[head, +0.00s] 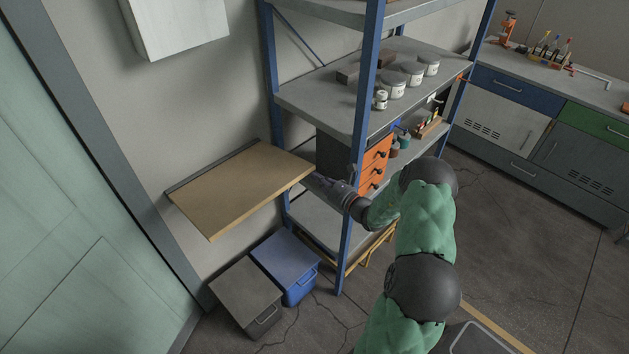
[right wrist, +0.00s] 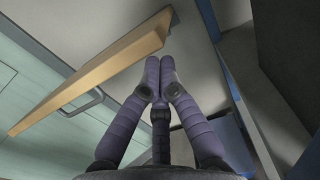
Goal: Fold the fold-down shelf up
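The fold-down shelf (head: 240,187) is a light wooden board with a dark strip along the wall. It stands out from the wall, about level. My right gripper (head: 312,180) is at the board's right end, by its corner nearest the blue rack. In the right wrist view the board (right wrist: 95,75) runs from lower left to top centre. There the purple fingers of my right gripper (right wrist: 160,64) are drawn together at the tips with nothing between them, just below the board's end. I cannot tell whether they touch it. My left gripper is out of view.
A blue-framed rack (head: 362,110) with jars and orange drawers (head: 374,165) stands close to the right of the board. A blue bin (head: 288,262) and a grey bin (head: 245,290) are on the floor below. A white wall box (head: 178,25) hangs above the board.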

